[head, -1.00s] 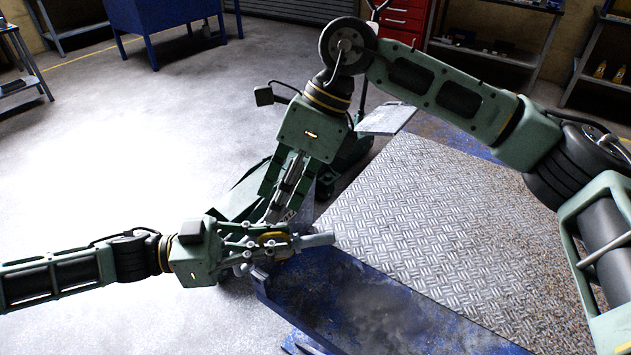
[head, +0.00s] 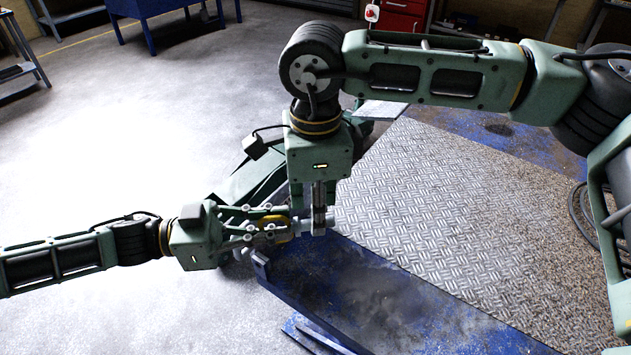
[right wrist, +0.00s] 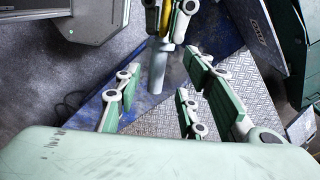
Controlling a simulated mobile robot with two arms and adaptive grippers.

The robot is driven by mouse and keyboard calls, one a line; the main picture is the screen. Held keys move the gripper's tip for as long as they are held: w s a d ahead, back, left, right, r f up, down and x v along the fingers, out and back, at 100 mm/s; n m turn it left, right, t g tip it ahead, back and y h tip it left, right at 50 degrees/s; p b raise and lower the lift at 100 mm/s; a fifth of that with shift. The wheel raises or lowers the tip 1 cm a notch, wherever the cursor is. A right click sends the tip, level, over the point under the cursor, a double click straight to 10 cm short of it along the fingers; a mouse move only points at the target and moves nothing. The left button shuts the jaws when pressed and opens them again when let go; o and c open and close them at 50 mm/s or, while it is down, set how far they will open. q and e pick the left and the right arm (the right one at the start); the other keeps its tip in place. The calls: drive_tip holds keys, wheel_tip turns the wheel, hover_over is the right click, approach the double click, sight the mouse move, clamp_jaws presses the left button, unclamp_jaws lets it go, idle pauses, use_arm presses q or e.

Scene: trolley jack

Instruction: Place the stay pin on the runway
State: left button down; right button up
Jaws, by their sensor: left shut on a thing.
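The stay pin (head: 329,222), a smooth grey rod, sticks out to the right of my left gripper (head: 274,231). My left gripper is shut on it, with a yellow part between its fingers, beside the runway's near left corner. The pin also shows in the right wrist view (right wrist: 157,72). The runway (head: 440,220) is a grey tread plate with a worn blue border. My right gripper (head: 318,215) points down at the pin's free end. In the right wrist view its fingers are spread, with the pin between them in the picture; contact cannot be told.
A green trolley jack (head: 235,192) stands behind my grippers, partly hidden by them. The runway's tread surface is clear. A blue bench (head: 165,22) and a red cabinet (head: 403,18) stand at the back. Open floor lies to the left.

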drive_tip(key=shift+f, duration=1.8)
drive_tip(key=shift+c, duration=0.3)
clamp_jaws()
use_arm(q)
drive_tip(key=c, duration=1.8)
unclamp_jaws()
drive_tip(key=shift+o, duration=0.2)
